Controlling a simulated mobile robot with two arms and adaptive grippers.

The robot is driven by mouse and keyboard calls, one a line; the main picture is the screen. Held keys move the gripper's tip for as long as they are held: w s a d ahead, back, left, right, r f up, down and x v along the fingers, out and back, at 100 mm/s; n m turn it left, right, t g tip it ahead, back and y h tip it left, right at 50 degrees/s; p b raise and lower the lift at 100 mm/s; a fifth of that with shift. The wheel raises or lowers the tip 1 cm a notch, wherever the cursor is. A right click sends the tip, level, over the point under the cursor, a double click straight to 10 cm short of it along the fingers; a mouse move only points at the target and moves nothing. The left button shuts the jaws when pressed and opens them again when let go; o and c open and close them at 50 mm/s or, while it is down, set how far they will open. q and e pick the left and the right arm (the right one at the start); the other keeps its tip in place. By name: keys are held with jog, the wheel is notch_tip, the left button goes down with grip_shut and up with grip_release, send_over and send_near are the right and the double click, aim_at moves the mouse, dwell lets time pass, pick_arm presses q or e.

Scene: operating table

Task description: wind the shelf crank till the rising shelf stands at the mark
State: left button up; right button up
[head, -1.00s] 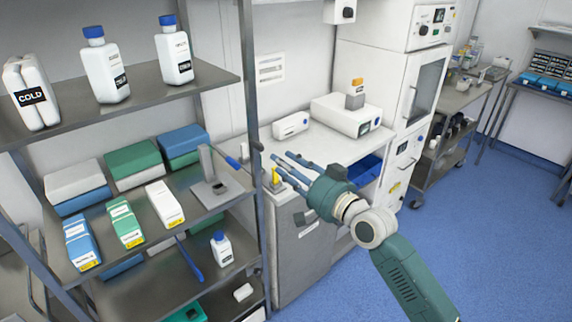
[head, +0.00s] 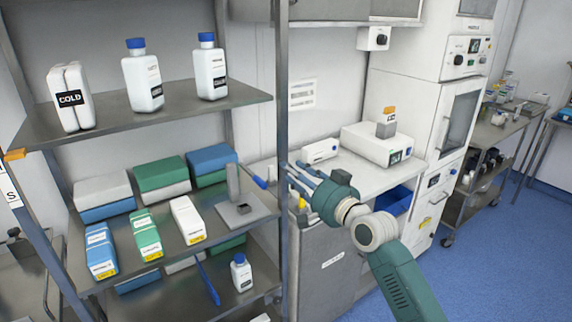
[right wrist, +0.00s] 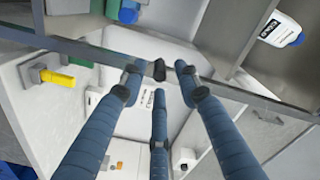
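A yellow handle on a grey mount (head: 302,202), possibly the crank, shows at the front of the grey cabinet, just below my right fingers. It also shows in the right wrist view (right wrist: 57,79), left of the fingers and apart from them. My right gripper (head: 290,178) has its fingers spread and empty, with the tips close to the rack's post. It also shows in the right wrist view (right wrist: 160,85). An orange marker (head: 15,154) sits on the rack's left post, possibly the mark. Which shelf rises I cannot tell. My left gripper is out of view.
The middle shelf (head: 165,250) holds boxes and a metal stand (head: 240,212) beside a blue-handled lever (head: 260,183). The rack's right post (head: 282,110) stands close to my fingers. Blue floor (head: 490,260) is clear at right.

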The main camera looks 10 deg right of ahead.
jog(key=shift+x, duration=2.25)
jog(key=shift+c, duration=0.5)
jog(key=shift+f+p, duration=0.1)
jog(key=shift+p, duration=0.2)
grip_shut()
